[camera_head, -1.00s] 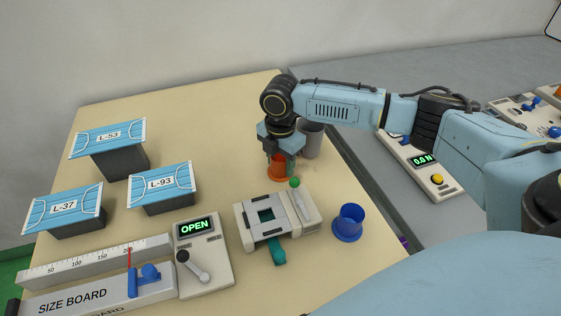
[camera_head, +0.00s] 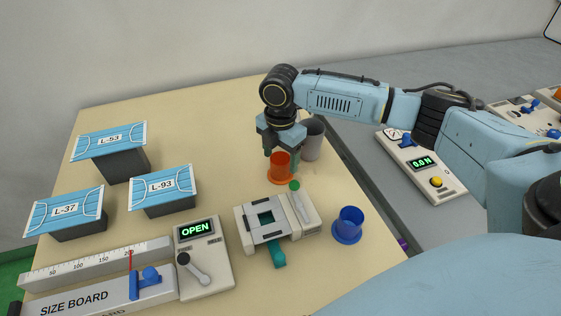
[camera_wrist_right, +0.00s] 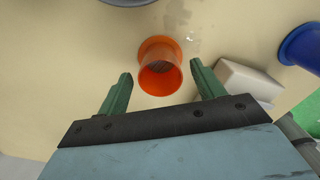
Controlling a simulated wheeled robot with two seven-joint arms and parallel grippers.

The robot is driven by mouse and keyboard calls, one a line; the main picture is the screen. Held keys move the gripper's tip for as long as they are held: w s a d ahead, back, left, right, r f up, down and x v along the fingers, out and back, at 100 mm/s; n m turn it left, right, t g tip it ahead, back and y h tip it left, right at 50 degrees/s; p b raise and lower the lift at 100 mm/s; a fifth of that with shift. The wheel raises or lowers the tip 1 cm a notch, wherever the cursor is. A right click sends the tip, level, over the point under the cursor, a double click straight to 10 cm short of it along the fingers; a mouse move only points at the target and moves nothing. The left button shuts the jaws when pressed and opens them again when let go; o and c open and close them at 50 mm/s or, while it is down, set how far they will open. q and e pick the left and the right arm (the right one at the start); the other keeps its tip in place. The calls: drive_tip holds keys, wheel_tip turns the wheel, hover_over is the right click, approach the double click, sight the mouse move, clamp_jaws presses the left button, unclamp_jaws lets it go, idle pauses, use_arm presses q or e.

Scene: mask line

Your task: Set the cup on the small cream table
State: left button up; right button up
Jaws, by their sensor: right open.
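The orange cup (camera_head: 280,166) stands upright on the cream table (camera_head: 215,130), near its right edge. It also shows in the right wrist view (camera_wrist_right: 161,78), between and just beyond the fingertips. My right gripper (camera_head: 281,157) is open above the cup, with a finger on either side. The wrist view shows gaps between both fingers (camera_wrist_right: 160,72) and the cup, so the gripper is empty. My left gripper is not in view.
A grey cup (camera_head: 313,140) stands just behind the orange cup; a blue cup (camera_head: 348,225) is nearer me. A white fixture (camera_head: 248,217), a lever box reading OPEN (camera_head: 205,258) and several mask stands occupy the table. A grey bench (camera_head: 385,85) lies to the right.

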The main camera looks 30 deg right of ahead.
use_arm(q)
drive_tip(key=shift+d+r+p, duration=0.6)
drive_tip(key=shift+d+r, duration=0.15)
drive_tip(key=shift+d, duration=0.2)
use_arm(e)
wheel_tip(320, 180, up, 9)
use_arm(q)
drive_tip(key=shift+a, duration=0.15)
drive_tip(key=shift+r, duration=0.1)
use_arm(e)
drive_tip(key=shift+a, duration=0.1)
